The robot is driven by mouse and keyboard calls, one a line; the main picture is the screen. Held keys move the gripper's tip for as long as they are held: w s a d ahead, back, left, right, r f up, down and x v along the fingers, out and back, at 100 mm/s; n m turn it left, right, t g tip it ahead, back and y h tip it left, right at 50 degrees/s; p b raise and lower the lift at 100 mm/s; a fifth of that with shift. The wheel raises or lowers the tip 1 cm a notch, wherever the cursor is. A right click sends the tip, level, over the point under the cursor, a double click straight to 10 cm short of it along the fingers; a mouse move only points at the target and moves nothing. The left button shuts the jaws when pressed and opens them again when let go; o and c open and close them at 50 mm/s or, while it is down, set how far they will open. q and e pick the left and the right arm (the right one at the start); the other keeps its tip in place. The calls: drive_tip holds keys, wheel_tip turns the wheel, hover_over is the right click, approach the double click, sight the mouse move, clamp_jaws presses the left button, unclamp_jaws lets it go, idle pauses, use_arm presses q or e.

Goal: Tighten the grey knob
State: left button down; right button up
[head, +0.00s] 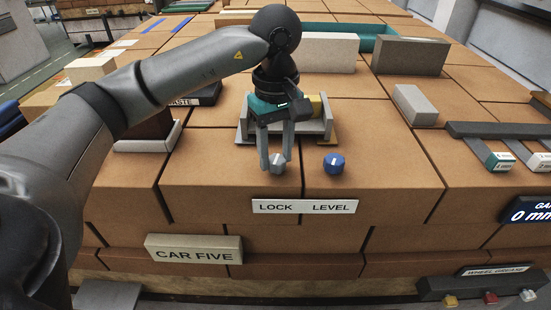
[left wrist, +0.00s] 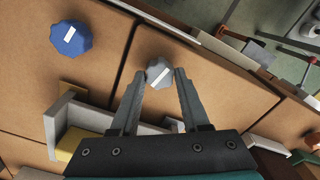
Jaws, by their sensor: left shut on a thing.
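The grey knob (head: 277,164) stands on the brown brick surface behind the LOCK LEVEL label (head: 304,206). It has a pale pointer mark, seen slanted in the left wrist view (left wrist: 158,72). My left gripper (head: 276,165) reaches down from above and is shut on the grey knob, one finger on each side. In the left wrist view its fingertips (left wrist: 160,75) flank the knob. My right gripper is not in view.
A blue knob (head: 334,163) with a white mark stands just right of the grey knob. A grey bracket (head: 243,121) with a yellow block (head: 316,106) stands behind the gripper. A CAR FIVE sign (head: 194,249) is at front left. Grey blocks (head: 415,104) stand farther right.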

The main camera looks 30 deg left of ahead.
use_arm(q)
drive_tip(key=m+b, duration=0.1)
drive_tip(key=m, duration=0.2)
drive_tip(key=shift+m+b, duration=0.35)
drive_tip(key=shift+m, duration=0.05)
drive_tip(key=m+b, duration=0.1)
drive_tip(key=m, duration=0.2)
drive_tip(key=shift+m, duration=0.3)
drive_tip(key=m+b, duration=0.1)
drive_tip(key=m, duration=0.2)
drive_tip(key=shift+d+b, duration=0.1)
drive_tip(key=shift+b, duration=0.25)
drive_tip(key=shift+m+b, duration=0.45)
drive_tip(key=shift+m, duration=1.35)
drive_tip(key=shift+c, duration=1.9)
unclamp_jaws()
drive_tip(key=shift+r, duration=0.15)
